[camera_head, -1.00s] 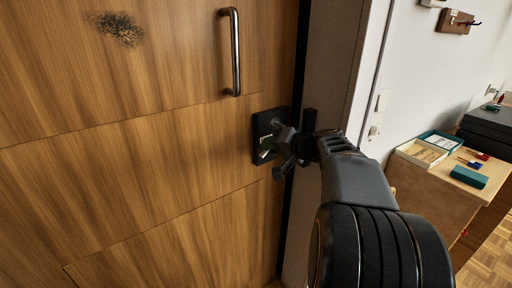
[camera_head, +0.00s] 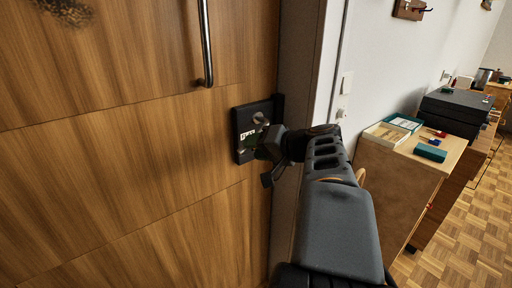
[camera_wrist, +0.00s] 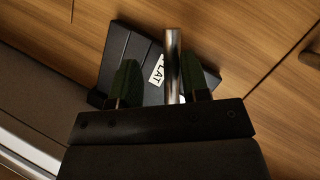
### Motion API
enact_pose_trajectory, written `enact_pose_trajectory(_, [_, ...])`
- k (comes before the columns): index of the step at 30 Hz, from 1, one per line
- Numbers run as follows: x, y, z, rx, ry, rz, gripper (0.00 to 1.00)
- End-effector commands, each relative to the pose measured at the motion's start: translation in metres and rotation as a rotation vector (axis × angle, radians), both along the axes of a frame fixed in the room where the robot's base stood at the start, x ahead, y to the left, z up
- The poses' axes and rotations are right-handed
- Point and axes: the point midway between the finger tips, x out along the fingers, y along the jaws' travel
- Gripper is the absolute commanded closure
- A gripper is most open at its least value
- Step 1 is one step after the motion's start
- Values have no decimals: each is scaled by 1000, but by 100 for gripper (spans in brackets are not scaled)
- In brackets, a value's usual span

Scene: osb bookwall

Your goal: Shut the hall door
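The hall door (camera_head: 130,140) is a wood-grain panel filling the left of the head view. A vertical metal bar handle (camera_head: 206,45) is on it at the top. A black lock plate (camera_head: 240,150) sits near its right edge; a white label (camera_wrist: 156,69) on it shows in the wrist view. My gripper (camera_head: 266,160) is at this plate. In the wrist view its two green-padded fingers (camera_wrist: 162,72) stand apart on either side of a metal rod (camera_wrist: 172,65), with gaps visible. I cannot tell whether the door is fully closed.
The door frame (camera_head: 308,120) and a white wall (camera_head: 385,60) with a switch (camera_head: 346,83) are right of the door. A wooden cabinet (camera_head: 400,185) with boxes stands at the right. Parquet floor (camera_head: 460,240) is clear beyond it.

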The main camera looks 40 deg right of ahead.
Motion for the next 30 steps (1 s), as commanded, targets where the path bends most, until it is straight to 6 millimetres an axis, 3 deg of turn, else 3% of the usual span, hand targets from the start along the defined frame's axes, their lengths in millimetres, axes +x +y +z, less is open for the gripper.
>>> enact_pose_trajectory(11, [-5, -3, 2, 0, 0, -2, 57])
enact_pose_trajectory(30, [-106, -39, 42, 1, -1, -5, 57])
